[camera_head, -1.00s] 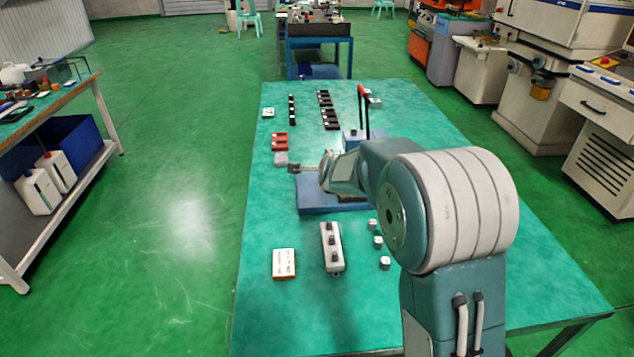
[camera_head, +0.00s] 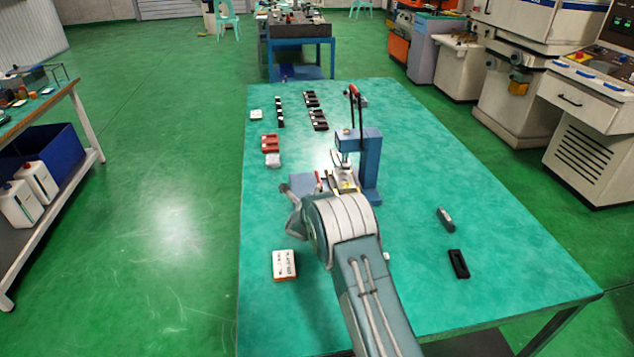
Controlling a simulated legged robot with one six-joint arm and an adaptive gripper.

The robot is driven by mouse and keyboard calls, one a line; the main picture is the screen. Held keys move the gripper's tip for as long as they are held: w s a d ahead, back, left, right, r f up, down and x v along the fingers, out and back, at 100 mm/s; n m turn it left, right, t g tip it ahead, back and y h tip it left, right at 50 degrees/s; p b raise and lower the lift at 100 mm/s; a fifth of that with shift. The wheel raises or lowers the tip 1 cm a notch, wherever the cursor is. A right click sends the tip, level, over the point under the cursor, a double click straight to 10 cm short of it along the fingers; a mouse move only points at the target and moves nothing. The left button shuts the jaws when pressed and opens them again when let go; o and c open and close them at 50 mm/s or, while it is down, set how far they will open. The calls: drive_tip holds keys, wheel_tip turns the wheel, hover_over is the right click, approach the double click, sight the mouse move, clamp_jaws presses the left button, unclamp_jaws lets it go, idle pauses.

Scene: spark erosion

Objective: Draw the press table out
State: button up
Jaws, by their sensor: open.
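The blue press (camera_head: 370,165) stands upright on the green bench, with a lever (camera_head: 354,100) that has a red grip. Its blue base plate (camera_head: 302,183) shows to the left of the column. On the base, below the press head, lies a pale and yellowish piece (camera_head: 346,184), which looks like the press table. A small red part (camera_head: 319,181) and a dark part stand at its left. My gripper (camera_head: 292,198) is at the front left of the base, partly hidden behind my arm. It holds nothing that I can see. Whether it touches the base is unclear.
A white and orange box (camera_head: 284,265) lies at front left. A black tray (camera_head: 458,264) and a grey block (camera_head: 445,218) lie to the right. Red trays (camera_head: 269,143) and black trays (camera_head: 318,119) are farther back. The bench's right side is mostly clear.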

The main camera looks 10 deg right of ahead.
sight(318, 179)
drive_tip(key=x, duration=0.7)
drive_tip(key=shift+a+f, duration=0.15)
drive_tip(key=shift+x, duration=1.15)
clamp_jaws()
